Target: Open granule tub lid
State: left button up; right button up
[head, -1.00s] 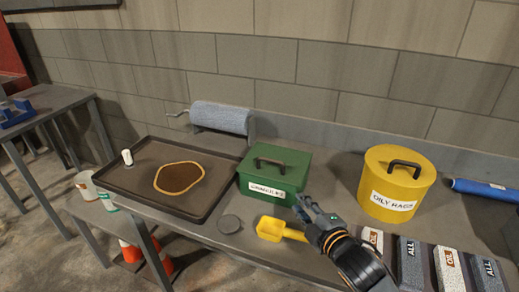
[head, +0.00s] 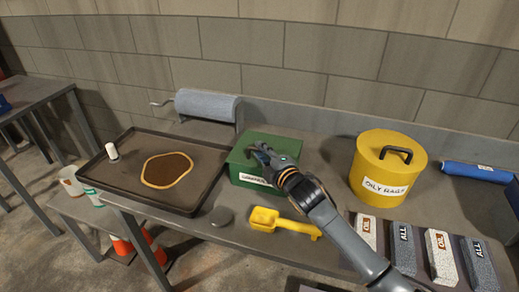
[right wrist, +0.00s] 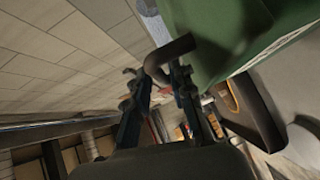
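The green granule tub (head: 242,154) stands on the bench with its lid on; its white front label is partly covered by my right arm. My right gripper (head: 263,153) is over the lid, where it hides the lid's handle in the head view. In the right wrist view the green tub (right wrist: 225,35) fills the top right. The dark bent handle (right wrist: 172,54) shows at the fingertips of the right gripper (right wrist: 162,82), whose fingers stand apart. Whether they touch the handle I cannot tell. My left gripper is out of view.
A yellow OILY RAGS tub (head: 388,168) stands to the right. A yellow scoop (head: 283,222) and a grey disc (head: 220,216) lie in front. A dark tray (head: 130,187) with a brown spill is at left; a paper roll (head: 207,105) is behind. Several labelled blocks (head: 403,248) lie right of my arm.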

jog(key=shift+w+a, duration=0.25)
jog(key=shift+w, duration=0.2)
jog(key=shift+w+a+f, duration=0.2)
jog(key=shift+w, duration=0.15)
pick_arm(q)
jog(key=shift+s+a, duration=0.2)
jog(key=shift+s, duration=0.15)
pick_arm(e)
grip_shut()
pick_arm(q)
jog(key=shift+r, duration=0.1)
pick_arm(e)
jog(key=shift+r, duration=0.1)
